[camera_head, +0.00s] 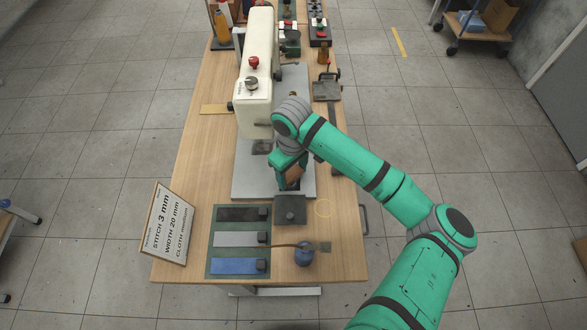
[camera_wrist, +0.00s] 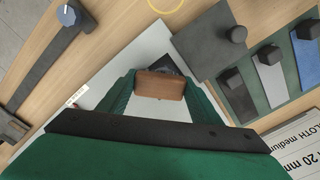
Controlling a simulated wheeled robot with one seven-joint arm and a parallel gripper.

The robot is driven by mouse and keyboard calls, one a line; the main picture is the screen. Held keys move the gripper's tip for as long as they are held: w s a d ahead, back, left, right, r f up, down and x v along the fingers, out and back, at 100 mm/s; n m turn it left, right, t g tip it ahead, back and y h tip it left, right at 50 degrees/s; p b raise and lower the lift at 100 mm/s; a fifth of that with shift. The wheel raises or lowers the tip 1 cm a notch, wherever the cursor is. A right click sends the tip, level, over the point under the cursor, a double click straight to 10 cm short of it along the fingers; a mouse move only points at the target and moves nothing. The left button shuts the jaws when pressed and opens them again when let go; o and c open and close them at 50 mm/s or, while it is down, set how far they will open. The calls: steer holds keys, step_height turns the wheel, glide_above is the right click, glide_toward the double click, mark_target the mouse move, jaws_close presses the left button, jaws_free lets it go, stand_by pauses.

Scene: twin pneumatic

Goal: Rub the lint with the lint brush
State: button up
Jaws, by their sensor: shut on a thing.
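My gripper (camera_wrist: 160,95) is shut on a brown wooden block, which looks like the handle of the lint brush (camera_wrist: 162,84). Its bristles are not visible. In the head view my gripper (camera_head: 290,172) hangs over the front part of the grey sewing machine bed, with the brown brush (camera_head: 294,174) between its green fingers. In the wrist view a dark patch (camera_wrist: 168,70) shows just behind the brush, partly hidden by it; I cannot tell whether it is lint or an opening. I cannot make out the lint in either view.
The cream sewing machine (camera_head: 255,85) stands left of my gripper. A dark square block with a knob (camera_head: 290,209) lies in front of the bed.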

steer(key=shift+s+a, duration=0.45)
steer(key=shift+a, duration=0.05)
steer(key=shift+s+a+f, duration=0.1)
steer(key=shift+s, duration=0.6)
steer(key=shift+s+f, duration=0.1)
steer(key=shift+s, duration=0.6)
steer(key=c, duration=0.4)
steer(key=shift+w+r, duration=0.2)
steer(key=shift+w, duration=1.6)
steer(key=shift+w+f, duration=0.1)
steer(key=shift+w, duration=1.55)
steer(key=shift+d, duration=0.2)
